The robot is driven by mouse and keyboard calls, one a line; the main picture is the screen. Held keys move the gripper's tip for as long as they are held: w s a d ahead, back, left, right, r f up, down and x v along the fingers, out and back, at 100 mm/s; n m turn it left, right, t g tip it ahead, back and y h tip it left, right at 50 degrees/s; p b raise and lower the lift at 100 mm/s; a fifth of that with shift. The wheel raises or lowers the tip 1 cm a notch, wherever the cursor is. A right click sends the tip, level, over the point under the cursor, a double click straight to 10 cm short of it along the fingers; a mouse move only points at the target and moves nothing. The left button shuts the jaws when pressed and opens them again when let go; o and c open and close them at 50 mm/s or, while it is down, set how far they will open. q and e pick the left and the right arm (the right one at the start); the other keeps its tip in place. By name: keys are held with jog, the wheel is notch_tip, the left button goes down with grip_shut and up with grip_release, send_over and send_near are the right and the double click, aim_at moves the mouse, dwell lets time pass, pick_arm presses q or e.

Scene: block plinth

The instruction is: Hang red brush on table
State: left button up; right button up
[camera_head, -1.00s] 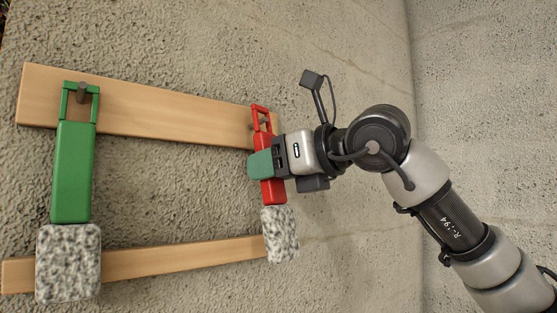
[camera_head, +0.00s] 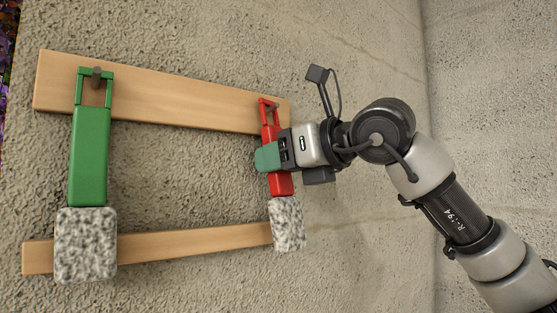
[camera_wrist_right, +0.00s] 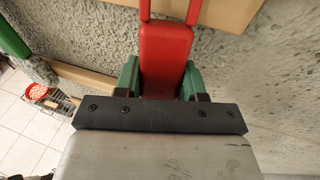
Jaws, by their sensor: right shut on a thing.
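The red brush (camera_head: 282,184) is upright at the right end of the upper wooden board (camera_head: 180,98), its speckled bristle head (camera_head: 287,224) down. Its open loop is at the top, and a peg (camera_head: 272,106) shows within the loop's outline; I cannot tell if the loop rests on it. My right gripper (camera_head: 268,158) is shut on the brush's handle, just below the loop. In the right wrist view the red handle (camera_wrist_right: 163,58) sits between the green fingers, and the loop is partly cut off by the frame's top. My left gripper is not in view.
A green brush (camera_head: 88,155) hangs by its loop from a peg (camera_head: 96,80) at the upper board's left. A lower wooden plank (camera_head: 190,243) runs behind both bristle heads. A rough concrete wall lies behind. The right wrist view shows a tiled floor (camera_wrist_right: 22,140) at left.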

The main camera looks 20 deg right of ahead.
jog(key=o, duration=1.2)
jog(key=shift+s, duration=0.1)
jog(key=shift+s+d, duration=0.2)
jog(key=b+v, duration=0.4)
jog(key=v, duration=0.6)
jog(key=shift+r, duration=0.1)
